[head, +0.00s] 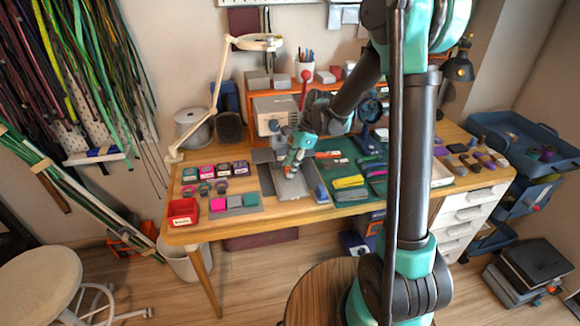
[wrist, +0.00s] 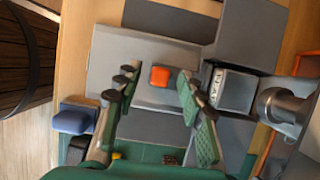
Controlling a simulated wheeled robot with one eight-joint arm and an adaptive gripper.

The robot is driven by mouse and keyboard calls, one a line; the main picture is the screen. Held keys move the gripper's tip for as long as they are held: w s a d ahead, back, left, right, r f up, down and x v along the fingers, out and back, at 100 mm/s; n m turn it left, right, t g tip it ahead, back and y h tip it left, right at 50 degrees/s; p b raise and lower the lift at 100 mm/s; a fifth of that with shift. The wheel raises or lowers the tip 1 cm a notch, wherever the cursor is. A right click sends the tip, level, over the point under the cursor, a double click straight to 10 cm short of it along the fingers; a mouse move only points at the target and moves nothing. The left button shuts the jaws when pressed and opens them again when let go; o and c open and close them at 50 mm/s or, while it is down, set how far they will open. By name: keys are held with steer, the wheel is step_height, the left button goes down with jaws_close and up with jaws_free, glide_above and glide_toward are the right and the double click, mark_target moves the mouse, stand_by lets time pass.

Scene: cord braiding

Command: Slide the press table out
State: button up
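The press (head: 275,112) is a pale grey machine at the back middle of the wooden table. The press table, a flat grey plate (head: 292,188), lies in front of it; it also shows in the wrist view (wrist: 108,65). A small orange block (wrist: 159,76) sits on the plate, between my fingers in the picture. My gripper (head: 292,168) is over the plate, pointing down, with its green fingers (wrist: 154,82) spread and nothing seen between them in contact. Whether the fingertips touch the plate I cannot tell. The press's metal cylinder (wrist: 284,105) is right of my fingers in the wrist view.
A grey box with a printed label (wrist: 233,90) is close to my right finger. A blue block (wrist: 74,118) is by the table edge.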

steer(key=shift+f, duration=0.1)
steer(key=shift+c, duration=0.2)
jaws_close()
steer(key=s+d, duration=0.1)
steer(key=s, duration=0.3)
steer(key=s+d, duration=0.1)
steer(key=s, duration=0.3)
steer(key=s+d, duration=0.1)
steer(key=s, duration=0.3)
steer(key=shift+s+d, duration=0.25)
steer(key=shift+s, duration=0.15)
steer(key=shift+o, duration=0.2)
jaws_free()
steer(key=v, duration=1.2)
steer(key=shift+d, duration=0.1)
